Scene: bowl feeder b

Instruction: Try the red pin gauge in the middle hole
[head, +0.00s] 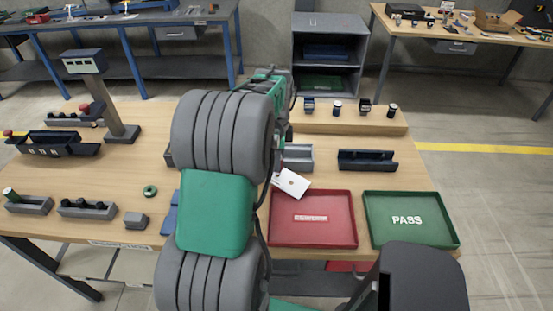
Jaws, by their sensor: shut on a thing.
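I cannot make out the red pin gauge for certain. A dark block (62,150) with several pale marks along its front stands at the left, with a red knob (8,133) near its left end. Another red knob (85,107) shows on a rack behind it. I cannot tell which thing has the middle hole. My arm rises through the middle of the head view and reaches over the table. My gripper's fingers, and anything in them, are hidden behind it.
A red tray (350,235) and a green PASS tray (447,231) lie at the front right. A white card (291,183) lies beside my arm. A dark trough (367,160) and a raised wooden shelf (350,122) stand behind. A display post (112,100) rises at left.

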